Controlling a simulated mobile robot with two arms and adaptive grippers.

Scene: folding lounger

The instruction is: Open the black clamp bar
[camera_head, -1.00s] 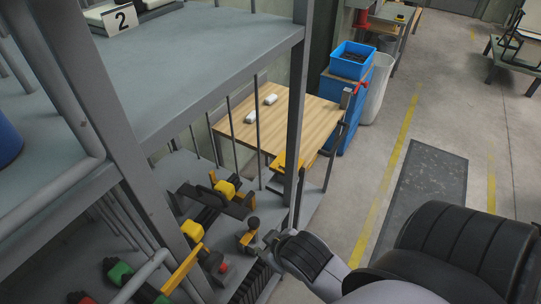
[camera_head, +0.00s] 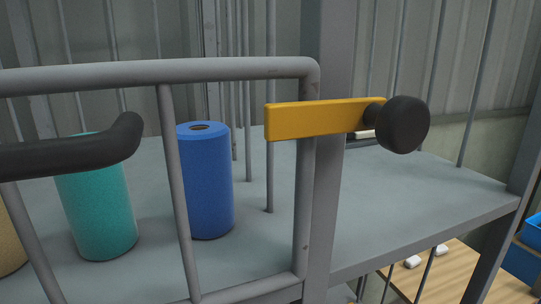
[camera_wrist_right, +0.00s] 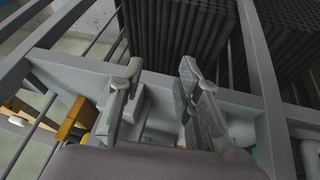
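A black bar (camera_head: 70,152) with a rounded, bent end crosses the left of the head view in front of a grey tube gate (camera_head: 180,72). I cannot tell whether it is the clamp bar. A flat yellow latch bar (camera_head: 315,118) with a black round knob (camera_head: 403,124) lies across the gate's right upright. My right gripper (camera_wrist_right: 162,68) shows in the right wrist view with its two fingers apart and nothing seen between them. A grey beam (camera_wrist_right: 75,68) runs behind the fingers. Neither gripper shows in the head view.
A blue cylinder (camera_head: 207,185) and a teal cylinder (camera_head: 98,215) stand on the grey shelf (camera_head: 410,205) behind the gate. A wooden table (camera_head: 450,268) is at lower right. In the wrist view, black ribbed material (camera_wrist_right: 185,40) and a yellow part (camera_wrist_right: 76,115) are near the gripper.

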